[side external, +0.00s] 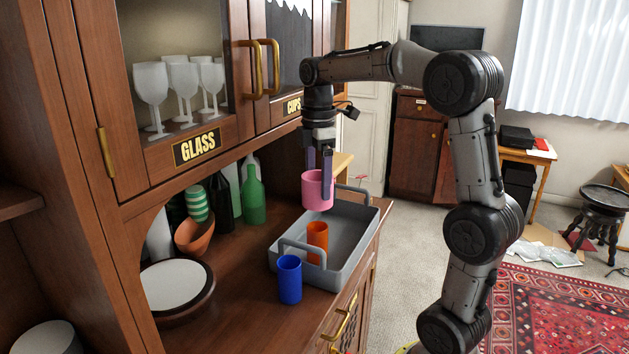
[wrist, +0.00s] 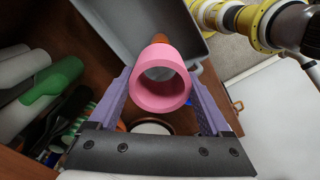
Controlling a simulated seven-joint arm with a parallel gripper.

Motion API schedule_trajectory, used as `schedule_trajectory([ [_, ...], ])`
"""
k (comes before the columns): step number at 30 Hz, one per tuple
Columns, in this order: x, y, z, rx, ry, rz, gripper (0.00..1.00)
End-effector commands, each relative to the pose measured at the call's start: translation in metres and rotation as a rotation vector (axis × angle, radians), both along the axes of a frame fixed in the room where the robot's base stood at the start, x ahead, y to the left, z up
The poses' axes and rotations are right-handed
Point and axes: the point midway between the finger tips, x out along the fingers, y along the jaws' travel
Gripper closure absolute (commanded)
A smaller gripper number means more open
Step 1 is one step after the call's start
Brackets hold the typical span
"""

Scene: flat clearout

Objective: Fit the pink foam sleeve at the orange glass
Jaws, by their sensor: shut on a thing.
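My gripper (side external: 319,176) is shut on the pink foam sleeve (side external: 317,196), an open tube held above the grey tray. In the wrist view the sleeve (wrist: 160,98) sits between the two purple fingers with its round opening facing the camera. The orange glass (side external: 317,237) stands upright in the grey tray (side external: 352,262), below the sleeve and apart from it in the side view. Part of something orange, likely this glass (wrist: 160,41), shows behind the sleeve in the wrist view; the rest is hidden.
A blue cup (side external: 290,279) stands in front of the tray. Green bottles (side external: 252,196), a terracotta bowl (side external: 195,235) and a round white-topped object (side external: 177,285) stand to the left. The cabinet with glasses (side external: 152,85) overhangs the counter. The tray has raised handles (side external: 303,247).

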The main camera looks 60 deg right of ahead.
Motion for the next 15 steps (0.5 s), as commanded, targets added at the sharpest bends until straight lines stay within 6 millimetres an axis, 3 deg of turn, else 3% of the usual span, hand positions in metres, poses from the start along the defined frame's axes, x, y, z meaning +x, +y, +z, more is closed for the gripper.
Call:
schedule_trajectory([
  [7,-0.001,0.000,-0.005,0.001,0.001,0.001,0.69],
  [15,-0.001,0.000,-0.027,0.002,0.002,0.001,0.69],
])
